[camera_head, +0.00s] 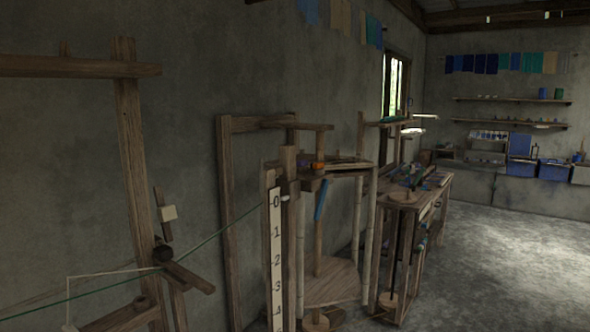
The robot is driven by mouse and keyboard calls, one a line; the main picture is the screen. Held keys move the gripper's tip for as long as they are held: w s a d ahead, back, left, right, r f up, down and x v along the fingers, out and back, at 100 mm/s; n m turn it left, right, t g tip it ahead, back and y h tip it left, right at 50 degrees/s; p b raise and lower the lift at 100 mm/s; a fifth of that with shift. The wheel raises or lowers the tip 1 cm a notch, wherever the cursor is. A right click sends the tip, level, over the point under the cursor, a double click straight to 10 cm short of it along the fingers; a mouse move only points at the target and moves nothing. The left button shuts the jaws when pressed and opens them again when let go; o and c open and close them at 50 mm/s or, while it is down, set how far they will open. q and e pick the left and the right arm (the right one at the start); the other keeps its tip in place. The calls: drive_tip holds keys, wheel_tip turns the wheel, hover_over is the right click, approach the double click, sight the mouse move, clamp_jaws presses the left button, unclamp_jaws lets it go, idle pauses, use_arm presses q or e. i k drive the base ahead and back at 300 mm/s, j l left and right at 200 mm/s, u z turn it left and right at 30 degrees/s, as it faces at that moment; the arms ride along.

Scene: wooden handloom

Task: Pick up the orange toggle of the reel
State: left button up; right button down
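A small orange piece (318,166), which looks like the toggle, sits near the top of the wooden reel stand (332,285), in the middle of the head view. It is tiny here and its exact shape cannot be made out. A blue strip (321,199) hangs at a tilt just below it. Neither of my grippers shows in this view.
A scale board with numbers (275,250) stands in front of the reel stand. A green thread (95,290) runs from the lower left to the wooden frame (128,130). A wooden workbench (430,190) stands behind. The floor at right (500,270) is clear.

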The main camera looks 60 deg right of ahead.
sight(317, 165)
drive_tip(key=z, duration=2.25)
drive_tip(key=u, duration=0.4)
drive_tip(key=i+l+u, duration=0.15)
drive_tip(key=l+u, duration=0.45)
drive_tip(key=l, duration=0.15)
drive_tip(key=i+l+u, duration=0.1)
drive_tip(key=l+u, duration=0.2)
drive_tip(key=l, duration=0.1)
